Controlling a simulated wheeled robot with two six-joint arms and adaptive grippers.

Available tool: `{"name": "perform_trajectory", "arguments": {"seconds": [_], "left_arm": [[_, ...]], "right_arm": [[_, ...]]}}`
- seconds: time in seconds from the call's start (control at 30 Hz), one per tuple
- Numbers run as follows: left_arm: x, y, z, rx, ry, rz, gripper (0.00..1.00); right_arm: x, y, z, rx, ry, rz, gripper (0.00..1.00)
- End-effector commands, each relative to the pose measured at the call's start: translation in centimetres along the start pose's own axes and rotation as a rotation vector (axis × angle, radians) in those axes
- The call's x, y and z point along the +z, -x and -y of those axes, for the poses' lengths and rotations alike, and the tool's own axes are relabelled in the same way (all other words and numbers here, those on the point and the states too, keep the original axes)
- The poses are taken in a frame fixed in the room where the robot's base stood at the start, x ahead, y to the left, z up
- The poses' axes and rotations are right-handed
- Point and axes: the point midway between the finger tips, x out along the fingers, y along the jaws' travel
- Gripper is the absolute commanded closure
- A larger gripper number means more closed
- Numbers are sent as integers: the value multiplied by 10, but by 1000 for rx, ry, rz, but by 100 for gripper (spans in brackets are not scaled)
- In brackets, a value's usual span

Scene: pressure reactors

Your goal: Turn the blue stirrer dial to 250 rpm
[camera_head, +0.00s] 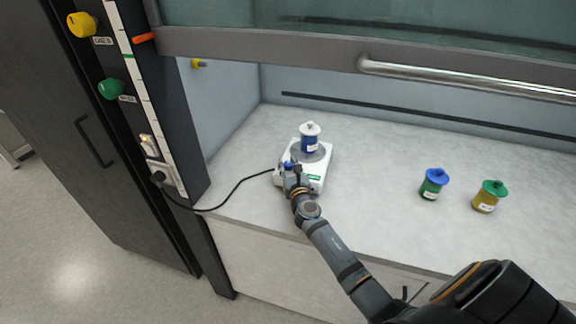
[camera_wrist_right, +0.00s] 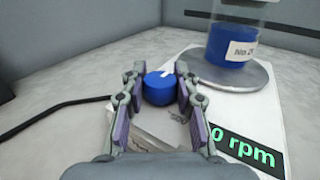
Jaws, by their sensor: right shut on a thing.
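The blue stirrer dial (camera_wrist_right: 159,88) sits at the front left of the white stirrer (camera_head: 318,183). It has a white pointer mark on top. My right gripper (camera_wrist_right: 158,92) has a finger on each side of the dial and is shut on it; in the head view the gripper (camera_head: 290,172) reaches the stirrer's front left corner. The green display (camera_wrist_right: 240,147) shows "0 rpm" at its visible end; any digits before that are hidden by the gripper. A vessel with blue contents (camera_head: 309,138) stands on the round plate (camera_wrist_right: 225,73). My left gripper is not in view.
A blue-lidded jar (camera_head: 434,184) and a green-lidded jar (camera_head: 489,196) stand to the right on the bench. A black cable (camera_head: 232,194) runs from the stirrer to the wall socket. The raised sash (camera_head: 370,55) crosses above the bench.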

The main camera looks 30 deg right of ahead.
Motion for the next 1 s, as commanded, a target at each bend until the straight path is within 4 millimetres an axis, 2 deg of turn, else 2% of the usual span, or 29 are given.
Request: {"name": "perform_trajectory", "arguments": {"seconds": [0.37, 1.0], "left_arm": [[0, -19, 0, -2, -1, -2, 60], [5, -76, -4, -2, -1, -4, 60]], "right_arm": [[-3, 0, -2, -260, -6, 0, 100], [-4, 0, 0, -819, -2, 0, 100]]}}
